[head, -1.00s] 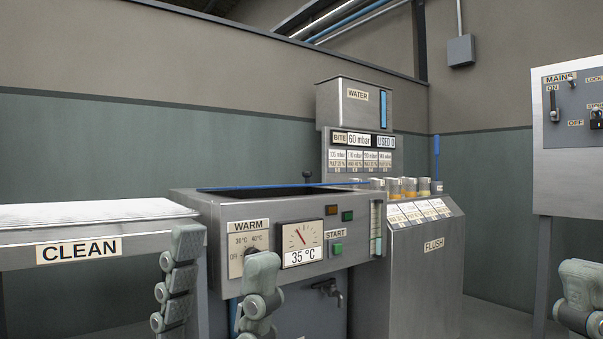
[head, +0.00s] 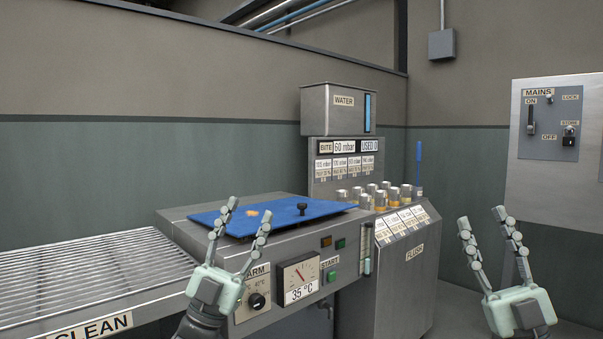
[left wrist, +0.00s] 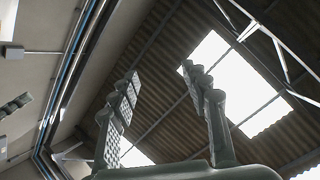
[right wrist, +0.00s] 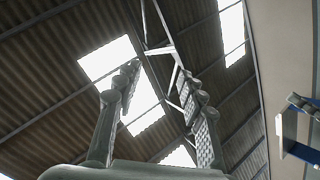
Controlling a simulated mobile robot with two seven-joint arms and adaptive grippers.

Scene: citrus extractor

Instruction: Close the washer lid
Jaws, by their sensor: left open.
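The washer (head: 178,226) is a grey metal box with a blue lid (head: 335,210) across its top. The lid has a black knob (head: 302,208) and an orange mark on it. I cannot tell whether it lies fully flush or is slightly raised. My left gripper (head: 249,208) is open and empty, fingers up, in front of the washer, overlapping the lid in the head view. My right gripper (head: 481,217) is open and empty, fingers up, well right of the washer.
A slatted rack marked CLEAN (head: 90,324) joins the washer's left side. To the right stand a WATER tank (head: 335,118), several metal cups, and a FLUSH cabinet (head: 407,285). A MAINS panel (head: 530,100) is at far right.

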